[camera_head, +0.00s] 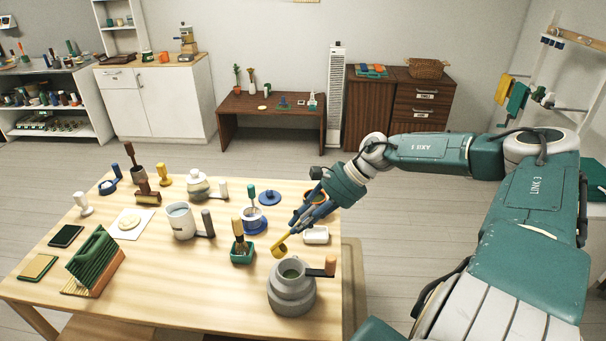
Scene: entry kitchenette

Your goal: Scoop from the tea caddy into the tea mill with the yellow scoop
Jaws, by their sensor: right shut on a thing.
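My right gripper (303,219) comes in from the right over the table and is shut on the yellow scoop (281,246). The scoop's bowl hangs at the lower left of the fingers, above and just behind the grey tea mill (291,293). The mill stands upright near the table's front right, its top open, with a wooden-knobbed crank to the right. An orange-brown round container (316,196) is partly hidden behind my gripper; I cannot tell if it is the tea caddy. The scoop's contents are too small to tell. My left gripper is not in view.
Close to the scoop stand a green pot with a brush (242,253), a blue cup on a saucer (254,222) and a white dish (316,235). A blue lid (268,198) lies behind. A white pitcher (181,220) is further left. The table's front middle is clear.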

